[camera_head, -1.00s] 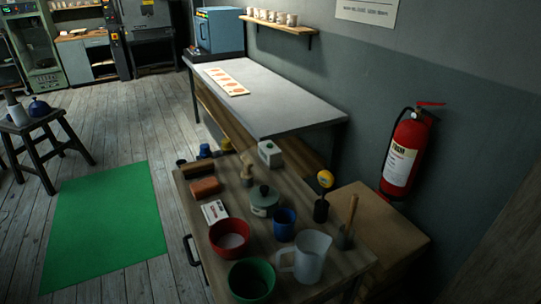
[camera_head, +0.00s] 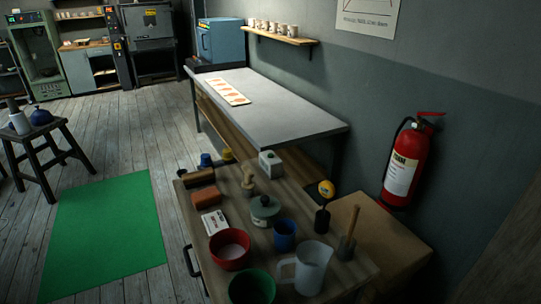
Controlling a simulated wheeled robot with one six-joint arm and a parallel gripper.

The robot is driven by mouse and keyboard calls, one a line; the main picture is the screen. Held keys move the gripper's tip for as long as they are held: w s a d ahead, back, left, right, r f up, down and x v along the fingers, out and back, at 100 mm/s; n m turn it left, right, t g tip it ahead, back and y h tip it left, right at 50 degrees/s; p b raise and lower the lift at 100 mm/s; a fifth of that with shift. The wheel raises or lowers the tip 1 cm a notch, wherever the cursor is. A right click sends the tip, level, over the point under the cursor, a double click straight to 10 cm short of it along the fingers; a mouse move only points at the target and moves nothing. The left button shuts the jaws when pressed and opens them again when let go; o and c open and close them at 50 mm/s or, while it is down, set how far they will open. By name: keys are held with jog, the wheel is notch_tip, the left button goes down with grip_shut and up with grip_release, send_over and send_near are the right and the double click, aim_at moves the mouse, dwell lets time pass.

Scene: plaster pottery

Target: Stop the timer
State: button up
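I cannot make out a sure timer. A small pale box (camera_head: 270,163) with a dark mark stands at the back edge of the wooden table (camera_head: 340,272); its face is too small to read. A round yellow-faced thing (camera_head: 326,189) stands on a dark base at the right of the same table. I cannot tell if either is the timer. My gripper is not in view.
The table also bears a red bowl (camera_head: 230,249), green bowl (camera_head: 252,287), blue cup (camera_head: 285,235), clear jug (camera_head: 311,266) and lidded pot (camera_head: 265,209). A grey bench (camera_head: 270,105) stands behind. Floor around the green mat (camera_head: 105,235) is clear; a stool (camera_head: 45,145) stands left.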

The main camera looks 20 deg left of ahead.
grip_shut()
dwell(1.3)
